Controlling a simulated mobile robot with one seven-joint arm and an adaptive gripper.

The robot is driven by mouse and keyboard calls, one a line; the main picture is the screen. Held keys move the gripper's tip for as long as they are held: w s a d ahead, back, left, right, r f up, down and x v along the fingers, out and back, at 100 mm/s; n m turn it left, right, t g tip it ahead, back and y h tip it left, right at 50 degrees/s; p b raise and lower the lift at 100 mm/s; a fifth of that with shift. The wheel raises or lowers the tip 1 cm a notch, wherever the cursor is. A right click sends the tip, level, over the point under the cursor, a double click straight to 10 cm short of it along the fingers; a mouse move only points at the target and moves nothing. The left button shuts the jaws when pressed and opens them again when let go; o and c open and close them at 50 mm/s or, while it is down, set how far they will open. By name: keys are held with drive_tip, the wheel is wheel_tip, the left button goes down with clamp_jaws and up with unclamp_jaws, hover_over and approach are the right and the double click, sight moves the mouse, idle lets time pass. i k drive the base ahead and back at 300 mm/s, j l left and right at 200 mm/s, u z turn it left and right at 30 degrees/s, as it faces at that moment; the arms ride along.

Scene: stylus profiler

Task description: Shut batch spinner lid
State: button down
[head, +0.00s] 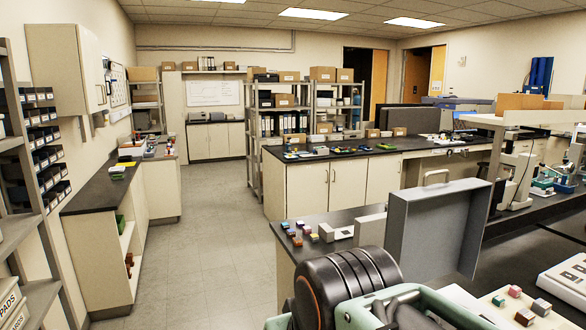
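I cannot tell whether these belong to my arm. No fingertips of my gripper show, and nothing is seen touching the lid or its handle (435,176).
Small coloured blocks (298,238) and a grey block (327,232) lie on the bench left of the lid. More blocks (525,317) and a white device (565,280) are at the lower right. The floor aisle (200,230) on the left is clear.

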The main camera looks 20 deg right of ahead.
sight(432, 232)
drive_tip(key=i+z, duration=0.2)
drive_tip(key=z, duration=0.15)
drive_tip(key=i+j+z, duration=0.1)
drive_tip(key=z, duration=0.25)
drive_tip(key=i+j+z, duration=0.15)
drive_tip(key=z, duration=0.25)
drive_tip(key=i, duration=0.1)
